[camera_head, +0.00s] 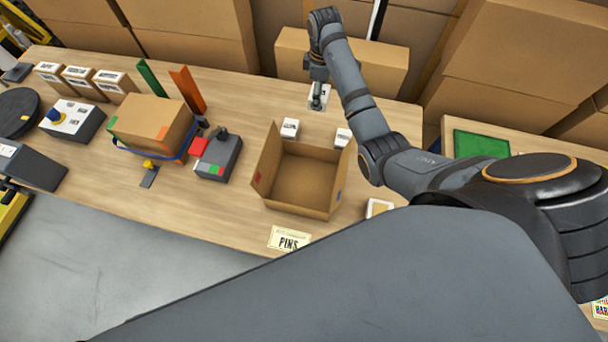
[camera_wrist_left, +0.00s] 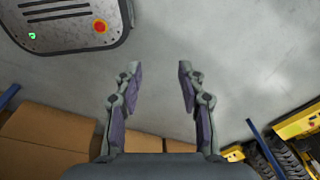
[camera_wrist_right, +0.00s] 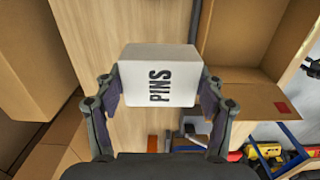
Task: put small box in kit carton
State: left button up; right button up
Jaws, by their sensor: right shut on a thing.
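The kit carton (camera_head: 262,160) stands open and empty on the table in the head view; part of it also shows at the right of the right wrist view (camera_wrist_right: 240,85). My right gripper (camera_head: 317,92) is beyond the carton's far side, shut on a white small box (camera_wrist_right: 160,80) marked PINS. The box sits between both fingers; its head-view image is partly covered by the gripper. My left gripper (camera_wrist_left: 157,75) is open and empty over grey floor, outside the head view.
Small white boxes (camera_head: 290,128) and (camera_head: 343,136) stand behind the carton; another (camera_head: 379,207) is at its right. A PINS card (camera_head: 289,238) lies at the front edge. A strapped box (camera_head: 152,124) and a grey device (camera_head: 218,155) stand left. Large cartons (camera_head: 350,57) line the back.

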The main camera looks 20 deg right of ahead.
aim_at(289, 181)
jog(key=k+j, duration=0.15)
jog(key=k, duration=0.5)
jog(key=k+j, duration=0.1)
jog(key=k, duration=0.6)
